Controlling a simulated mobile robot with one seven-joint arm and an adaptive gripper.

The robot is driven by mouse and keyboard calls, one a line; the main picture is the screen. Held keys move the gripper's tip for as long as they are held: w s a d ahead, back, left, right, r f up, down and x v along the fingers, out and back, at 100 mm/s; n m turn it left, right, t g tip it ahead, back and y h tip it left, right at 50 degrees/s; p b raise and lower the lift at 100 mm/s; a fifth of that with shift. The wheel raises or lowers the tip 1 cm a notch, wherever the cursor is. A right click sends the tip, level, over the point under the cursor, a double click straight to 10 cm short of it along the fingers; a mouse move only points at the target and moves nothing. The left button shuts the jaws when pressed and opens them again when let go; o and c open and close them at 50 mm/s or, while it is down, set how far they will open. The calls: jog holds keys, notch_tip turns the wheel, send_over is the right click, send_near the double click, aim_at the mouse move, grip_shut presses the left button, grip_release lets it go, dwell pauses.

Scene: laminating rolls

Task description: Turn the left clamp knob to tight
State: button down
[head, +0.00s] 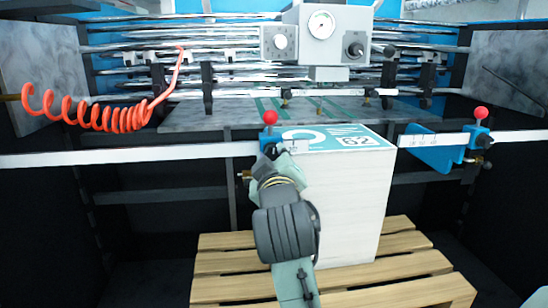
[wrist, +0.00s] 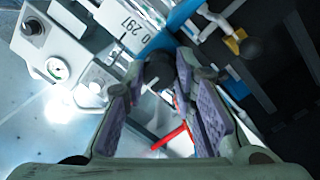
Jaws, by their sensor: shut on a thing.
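The left clamp (head: 268,133) is a blue block with a red ball on top, set on the white rail beside the paper stack. My gripper (head: 272,158) reaches up to it from below and in front. In the wrist view my gripper (wrist: 162,82) has its purple-padded fingers shut on the black clamp knob (wrist: 158,70). The fingers hide part of the knob, and no tight mark can be read. The blue clamp body (wrist: 184,16) shows just beyond the fingertips, beside a white scale (wrist: 137,24).
The right clamp (head: 478,137) is further along the white rail (head: 120,156). A grey control box (head: 320,40) with a gauge and an orange coiled hose (head: 120,118) are behind.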

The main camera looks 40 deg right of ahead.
jog(key=m+p, duration=0.2)
jog(key=m, duration=0.2)
jog(key=shift+a+r, duration=0.1)
jog(key=shift+r, duration=0.05)
jog(key=m, duration=0.3)
jog(key=shift+m+y+p, duration=0.3)
jog(key=shift+m+p, duration=0.1)
jog(key=m, duration=0.4)
jog(key=shift+y, duration=0.3)
jog(key=shift+m, duration=2.3)
jog(key=shift+y, duration=0.3)
jog(key=c, duration=1.3)
grip_release()
